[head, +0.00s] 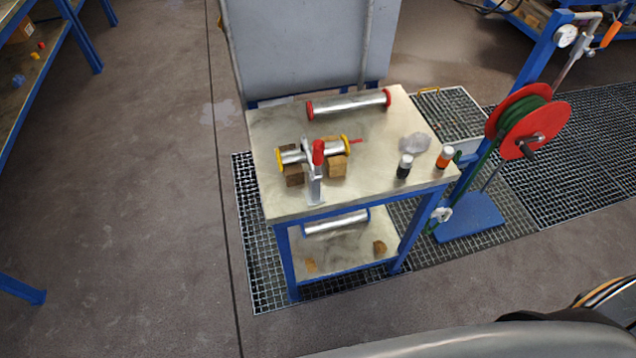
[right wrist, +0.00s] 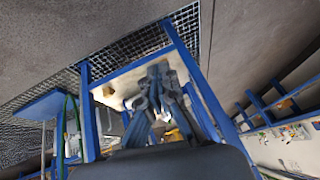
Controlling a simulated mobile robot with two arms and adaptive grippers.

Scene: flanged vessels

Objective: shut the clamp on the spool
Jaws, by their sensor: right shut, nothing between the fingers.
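The steel spool (head: 292,157) with yellow end flanges lies across wooden blocks (head: 337,166) on the top of a blue-framed cart. A grey clamp (head: 313,180) with an upright red grip (head: 318,151) stands at the middle of the spool, in front of it. A thin red tip sticks out to the right of the spool. I cannot tell whether the clamp is open or shut. My right gripper (right wrist: 159,86) shows only in the right wrist view, shut and empty, with the cart behind it. The spool and clamp are not clear there. My left gripper is not in view.
A red-flanged spool (head: 350,104) lies at the back of the cart top (head: 270,122). A dark bottle (head: 404,167), an orange bottle (head: 445,157) and a crumpled clear item (head: 414,142) stand at the right. A hose reel stand (head: 522,120) is beside the cart. Floor left is clear.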

